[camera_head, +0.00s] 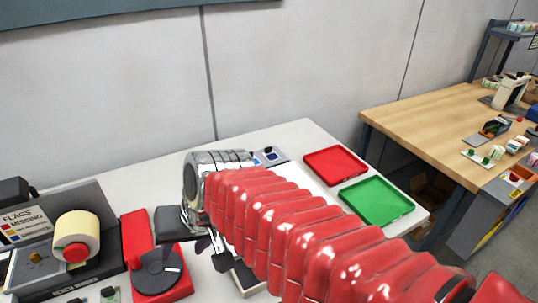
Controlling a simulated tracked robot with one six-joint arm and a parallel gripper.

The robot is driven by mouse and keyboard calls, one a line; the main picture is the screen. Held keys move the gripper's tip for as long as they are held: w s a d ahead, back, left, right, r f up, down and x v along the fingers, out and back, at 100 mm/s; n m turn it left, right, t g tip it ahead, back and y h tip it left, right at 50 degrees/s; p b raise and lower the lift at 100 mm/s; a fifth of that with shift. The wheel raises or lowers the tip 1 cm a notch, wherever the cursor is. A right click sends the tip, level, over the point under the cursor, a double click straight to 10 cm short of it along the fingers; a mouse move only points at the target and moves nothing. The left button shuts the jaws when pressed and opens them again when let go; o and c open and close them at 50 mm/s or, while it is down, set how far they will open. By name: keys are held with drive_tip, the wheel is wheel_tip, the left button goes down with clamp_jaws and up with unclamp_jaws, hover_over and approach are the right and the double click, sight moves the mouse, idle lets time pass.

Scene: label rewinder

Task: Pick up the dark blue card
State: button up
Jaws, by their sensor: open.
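My gripper (196,244) hangs below the chrome wrist at the end of my red-sleeved arm. It points down over the white table, and its dark fingers are apart. A small dark bluish-purple patch (203,244) shows between the fingers; I cannot tell whether it is the dark blue card. No card stands out clearly elsewhere. My arm hides much of the table's middle and front.
A red tray (335,163) and a green tray (376,201) lie at right. A small grey-blue item (269,156) lies behind my arm. A label rewinder with a cream roll (85,229) and a red-based unit (157,272) stand at left. A wooden bench (430,115) is further right.

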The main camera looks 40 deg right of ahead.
drive_tip(key=w+d+f+m+t+y, duration=0.15)
drive_tip(key=w+d+m+t, duration=0.25)
drive_tip(key=w+d+m, duration=1.2)
drive_tip(key=m+t+h, duration=0.4)
drive_tip(key=m+h, duration=0.3)
drive_tip(key=m, duration=1.1)
approach(275, 159)
drive_tip(key=r, duration=0.1)
drive_tip(key=w+r, duration=0.1)
drive_tip(key=r, duration=0.2)
drive_tip(key=shift+w+d+r, duration=0.1)
drive_tip(key=shift+w+d, duration=0.1)
drive_tip(key=shift+d, duration=0.2)
drive_tip(key=shift+x, duration=4.3)
drive_tip(key=shift+a, duration=0.15)
